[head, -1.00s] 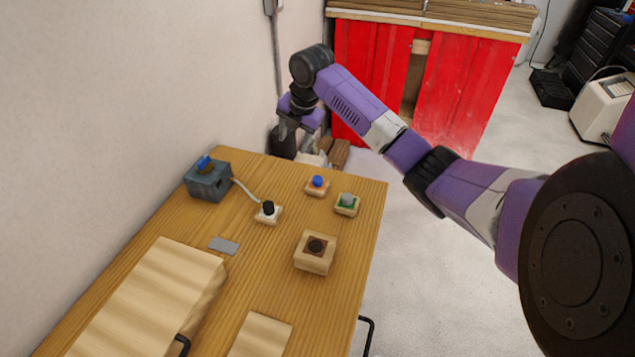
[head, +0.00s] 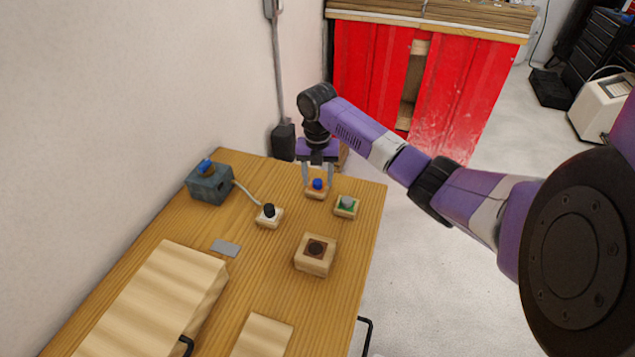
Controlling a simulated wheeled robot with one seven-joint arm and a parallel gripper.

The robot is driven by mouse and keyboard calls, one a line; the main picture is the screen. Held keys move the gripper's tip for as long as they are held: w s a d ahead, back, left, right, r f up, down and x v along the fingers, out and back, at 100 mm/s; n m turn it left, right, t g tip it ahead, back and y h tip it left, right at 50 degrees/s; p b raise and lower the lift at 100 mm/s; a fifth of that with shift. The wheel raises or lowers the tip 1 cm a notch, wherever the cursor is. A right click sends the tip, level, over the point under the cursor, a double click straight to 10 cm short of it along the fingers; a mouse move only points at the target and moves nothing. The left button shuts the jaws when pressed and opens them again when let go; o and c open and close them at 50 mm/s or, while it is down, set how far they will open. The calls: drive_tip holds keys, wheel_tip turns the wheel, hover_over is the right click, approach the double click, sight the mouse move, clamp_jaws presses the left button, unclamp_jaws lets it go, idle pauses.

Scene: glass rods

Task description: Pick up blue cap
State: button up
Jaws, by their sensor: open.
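The blue cap (head: 318,184) is a small round knob on an orange-topped wooden block (head: 316,194) near the table's far edge. My gripper (head: 318,180) points down over this block, its two grey fingers apart, one on the left and one on the right of the cap as seen in the head view. It is open and holds nothing. I cannot tell how far the fingertips are above the block.
Close by on the wooden table (head: 200,290) stand a block with a grey-green knob (head: 346,206), a block with a black knob (head: 268,214) and a block with a dark brown top (head: 315,254). A blue-grey box (head: 209,184) with a blue switch stands at the left.

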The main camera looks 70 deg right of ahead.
drive_tip(key=shift+f, duration=0.25)
clamp_jaws()
drive_tip(key=shift+r, duration=0.1)
